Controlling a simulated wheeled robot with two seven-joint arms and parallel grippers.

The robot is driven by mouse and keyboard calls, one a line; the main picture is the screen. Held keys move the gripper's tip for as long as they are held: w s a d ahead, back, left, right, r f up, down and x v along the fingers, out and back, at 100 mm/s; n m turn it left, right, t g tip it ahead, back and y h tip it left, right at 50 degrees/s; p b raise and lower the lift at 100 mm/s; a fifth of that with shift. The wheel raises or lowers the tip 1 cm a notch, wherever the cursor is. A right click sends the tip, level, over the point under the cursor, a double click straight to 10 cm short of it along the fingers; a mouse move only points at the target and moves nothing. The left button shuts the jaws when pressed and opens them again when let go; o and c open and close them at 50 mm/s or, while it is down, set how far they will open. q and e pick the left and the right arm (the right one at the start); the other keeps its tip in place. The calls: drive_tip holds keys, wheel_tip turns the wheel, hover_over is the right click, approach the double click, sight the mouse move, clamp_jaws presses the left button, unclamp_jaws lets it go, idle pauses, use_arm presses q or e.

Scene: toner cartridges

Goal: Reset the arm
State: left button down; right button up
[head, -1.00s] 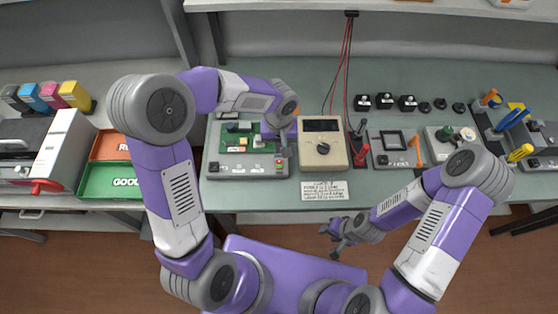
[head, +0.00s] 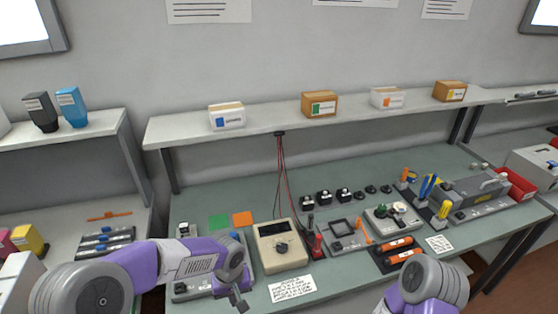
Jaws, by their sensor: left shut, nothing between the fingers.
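My left arm comes in from the lower left. Its gripper (head: 239,300) is shut and empty, pointing down in front of the grey board fixture (head: 188,291) near the bench's front edge. The arm covers much of that fixture. My right arm shows only as a purple and grey part at the bottom right; its gripper is outside the view.
A beige meter (head: 281,246) with red and black probes (head: 316,243) stands right of the left gripper. A white label card (head: 291,288) lies in front. Orange-handled tools (head: 398,247) lie near the right arm. Toner cartridges (head: 70,107) stand on the left shelf.

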use_arm(q)
drive_tip(key=s+d+f+h, duration=0.1)
drive_tip(key=s+f+h, duration=0.1)
drive_tip(key=s+f, duration=0.5)
drive_tip(key=s+d+f+h, duration=0.1)
drive_tip(key=s+f+h, duration=0.1)
drive_tip(key=s+f, duration=0.6)
wheel_tip(320, 180, down, 7)
drive_tip(key=shift+s+d+r+m+t, duration=0.1)
drive_tip(key=shift+s+d+m+t, duration=0.05)
drive_tip(key=shift+s+m+t, duration=0.15)
drive_tip(key=shift+d, duration=0.1)
